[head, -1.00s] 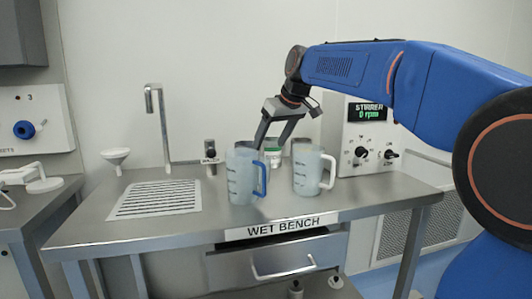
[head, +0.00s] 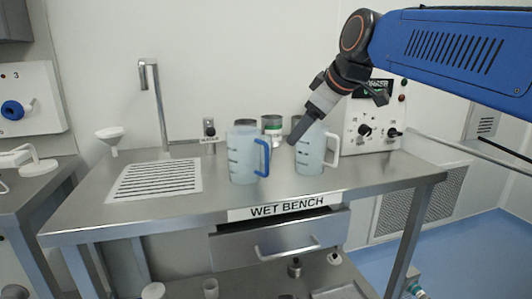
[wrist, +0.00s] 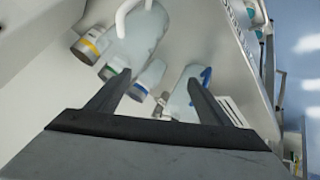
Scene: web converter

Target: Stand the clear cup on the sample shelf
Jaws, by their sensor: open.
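My gripper (head: 303,128) is open and empty, pointing down at the top of the jug with the white handle (head: 311,155) in the head view; whether it touches is unclear. That translucent jug also shows in the wrist view (wrist: 145,38), beyond the fingers. A second translucent jug with a blue handle (head: 243,158) stands to its left on the wet bench (head: 215,203); in the wrist view (wrist: 180,100) it is near the right finger. I cannot tell which vessel is the clear cup. No sample shelf is identifiable.
Behind the jugs stand several lidded jars, one with a green band (head: 272,128). A tap (head: 153,100), drain grille (head: 158,179) and funnel (head: 110,140) are at left. The stirrer panel (head: 374,125) is at right. Small vessels sit on the lower shelf.

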